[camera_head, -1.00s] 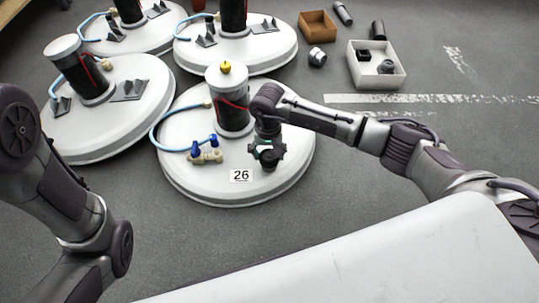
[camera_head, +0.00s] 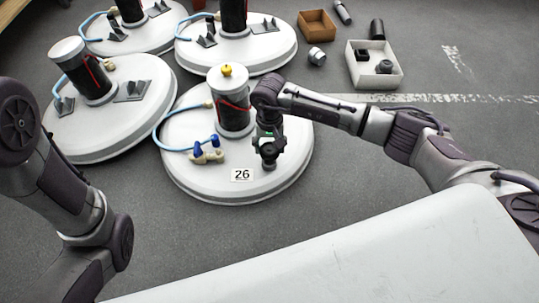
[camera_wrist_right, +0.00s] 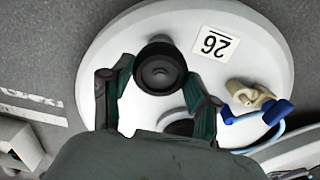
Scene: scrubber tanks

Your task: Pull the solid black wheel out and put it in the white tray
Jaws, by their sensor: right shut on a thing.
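The solid black wheel (camera_wrist_right: 160,68) is a round black piece with a ringed face, between the fingers of my right gripper (camera_wrist_right: 152,88) in the right wrist view. In the head view my right gripper (camera_head: 267,150) points down over the front right of the white round lid marked 26 (camera_head: 205,182), shut on the dark wheel at its tips. Whether the wheel touches the lid is unclear. A dark round shape shows partly hidden below the wheel in the wrist view. The white tray (camera_head: 376,84) stands at the back right with two dark parts inside. My left gripper is out of view.
On the lid stand a black column with a yellow knob (camera_head: 226,70) and a tan fitting with blue valves (camera_head: 207,152). Other similar lids stand at left and back. A brown box (camera_head: 316,25) and loose cylinders lie near the tray. Floor before the tray is clear.

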